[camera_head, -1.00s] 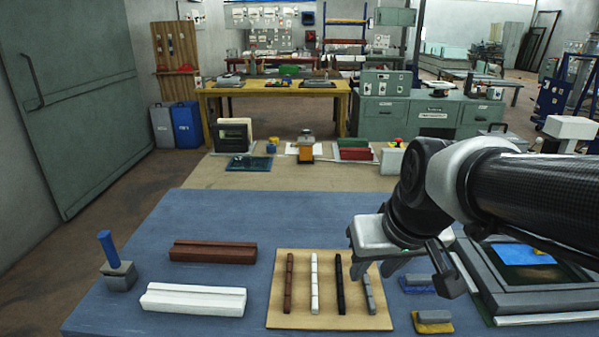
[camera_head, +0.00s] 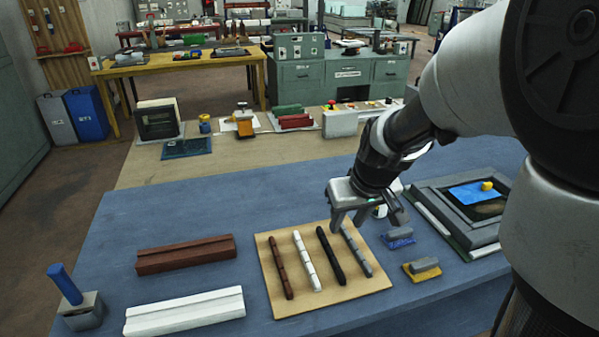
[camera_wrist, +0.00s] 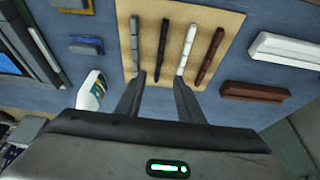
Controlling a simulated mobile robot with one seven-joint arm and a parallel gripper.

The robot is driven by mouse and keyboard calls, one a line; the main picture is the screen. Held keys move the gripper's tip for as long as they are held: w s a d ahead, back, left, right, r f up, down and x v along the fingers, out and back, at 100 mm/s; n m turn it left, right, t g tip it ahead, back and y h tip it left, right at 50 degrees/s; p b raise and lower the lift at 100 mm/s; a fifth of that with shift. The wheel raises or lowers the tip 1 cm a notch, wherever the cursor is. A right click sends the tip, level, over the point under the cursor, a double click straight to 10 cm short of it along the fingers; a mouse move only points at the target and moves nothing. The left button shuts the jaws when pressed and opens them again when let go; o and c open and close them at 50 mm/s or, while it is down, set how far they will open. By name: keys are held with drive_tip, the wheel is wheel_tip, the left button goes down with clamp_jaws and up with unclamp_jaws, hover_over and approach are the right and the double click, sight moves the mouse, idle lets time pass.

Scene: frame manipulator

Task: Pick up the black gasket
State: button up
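The black gasket (camera_head: 331,256) is a thin dark strip lying on a tan board (camera_head: 274,288), between a white strip (camera_head: 306,261) and a grey strip (camera_head: 356,250). A brown strip (camera_head: 281,267) lies at the board's left side. In the wrist view the black gasket (camera_wrist: 162,50) lies ahead of the fingers, about between them. My gripper (camera_head: 368,222) is open and empty, above the board's far right part, apart from the strips. It also shows in the wrist view (camera_wrist: 158,82), with its two fingers spread.
Brown (camera_head: 186,255) and white (camera_head: 185,312) blocks lie left of the board. A blue-handled tool (camera_head: 80,301) stands at the far left. Right of the board are blue-based (camera_head: 398,239) and yellow-based (camera_head: 422,271) blocks and a grey frame (camera_head: 428,202). Bare blue table lies behind the board.

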drive_tip(key=b, duration=0.2)
approach(329, 252)
drive_tip(key=shift+d+f, duration=0.15)
drive_tip(key=shift+f, duration=0.3)
drive_tip(key=shift+b+x, duration=0.3)
drive_tip(key=shift+x, duration=2.7)
drive_tip(key=shift+w+r, duration=0.1)
drive_tip(key=shift+w, duration=0.1)
clamp_jaws()
